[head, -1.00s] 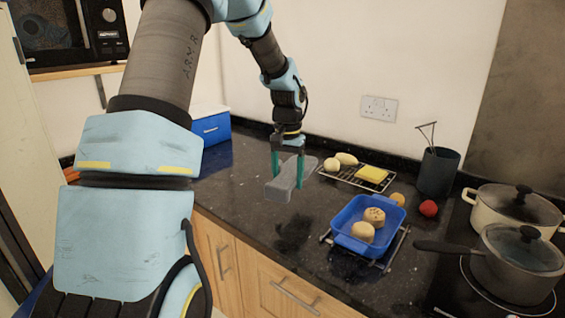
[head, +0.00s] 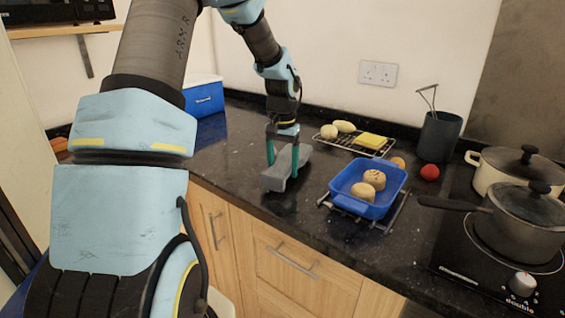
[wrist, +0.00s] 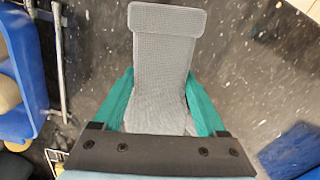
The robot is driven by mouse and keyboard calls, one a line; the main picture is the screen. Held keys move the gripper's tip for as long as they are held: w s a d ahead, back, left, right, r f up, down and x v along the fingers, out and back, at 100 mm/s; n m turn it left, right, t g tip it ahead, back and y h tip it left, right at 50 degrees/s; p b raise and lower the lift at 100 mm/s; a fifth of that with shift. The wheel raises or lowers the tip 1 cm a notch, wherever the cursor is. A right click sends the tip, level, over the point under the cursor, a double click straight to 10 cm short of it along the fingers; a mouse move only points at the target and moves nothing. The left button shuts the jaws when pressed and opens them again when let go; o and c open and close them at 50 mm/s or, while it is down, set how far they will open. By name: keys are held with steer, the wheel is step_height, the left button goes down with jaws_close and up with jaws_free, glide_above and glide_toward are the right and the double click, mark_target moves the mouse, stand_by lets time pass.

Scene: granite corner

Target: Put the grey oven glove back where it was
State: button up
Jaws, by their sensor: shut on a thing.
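The grey oven glove (head: 276,178) is between the teal fingers of my gripper (head: 282,165), over the dark counter left of the blue dish. My gripper is shut on it. In the wrist view the glove (wrist: 162,70) shows its ribbed grey cloth and folded cuff, with a finger of my gripper (wrist: 160,105) on each side. The glove is low over the counter; I cannot tell whether it touches it.
A blue dish (head: 347,201) with two buns stands on a rack. Behind it a wire rack (head: 342,148) holds yellow and pale food. A red tomato (head: 429,172), a dark utensil pot (head: 440,138) and pans on the hob (head: 512,272) are right. A blue-and-white box (head: 207,104) is back left.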

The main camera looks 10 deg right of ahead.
steer(key=shift+f, duration=0.35)
steer(key=o, duration=1.5)
steer(key=shift+r, duration=0.1)
steer(key=shift+r+p, duration=3.65)
steer(key=shift+r, duration=0.8)
